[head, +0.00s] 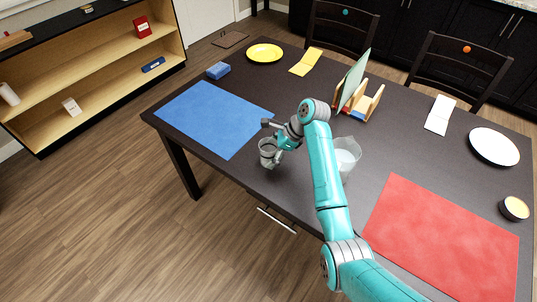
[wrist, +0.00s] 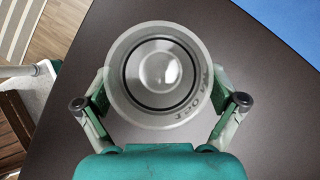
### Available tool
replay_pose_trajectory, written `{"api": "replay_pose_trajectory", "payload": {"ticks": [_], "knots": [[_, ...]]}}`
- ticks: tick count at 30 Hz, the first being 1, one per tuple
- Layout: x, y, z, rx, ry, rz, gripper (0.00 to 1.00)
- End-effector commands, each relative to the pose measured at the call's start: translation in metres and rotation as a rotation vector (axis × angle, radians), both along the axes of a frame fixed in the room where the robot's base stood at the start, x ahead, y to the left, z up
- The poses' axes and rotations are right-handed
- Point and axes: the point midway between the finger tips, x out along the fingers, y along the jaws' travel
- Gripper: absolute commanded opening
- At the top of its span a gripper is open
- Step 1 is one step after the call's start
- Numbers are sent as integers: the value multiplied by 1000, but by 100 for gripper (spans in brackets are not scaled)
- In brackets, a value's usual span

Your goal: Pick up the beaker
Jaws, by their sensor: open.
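A clear glass beaker (head: 268,148) stands on the dark table near its front edge in the head view. In the wrist view I look down on the beaker (wrist: 160,75), with its round rim and some markings on its side. My gripper (wrist: 162,105) is open, with one finger on each side of the beaker. I cannot tell whether the fingers touch the glass. In the head view my gripper (head: 280,150) is at the beaker, partly covering its right side.
A blue mat (head: 210,115) lies left of the beaker and a red mat (head: 445,240) lies to the right. A translucent container (head: 347,152) stands behind my arm. A wooden rack (head: 362,100) holds a green plate (head: 354,77). Yellow (head: 264,53) and white (head: 494,147) plates lie farther off.

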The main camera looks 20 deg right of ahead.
Motion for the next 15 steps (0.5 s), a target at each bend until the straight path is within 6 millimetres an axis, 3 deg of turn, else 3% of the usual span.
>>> {"api": "replay_pose_trajectory", "payload": {"ticks": [4, 12, 15], "knots": [[2, 7, -12, -1, 1, -1, 95], [3, 8, -13, -1, 0, -1, 95], [3, 7, -13, 0, -1, -1, 70]]}}
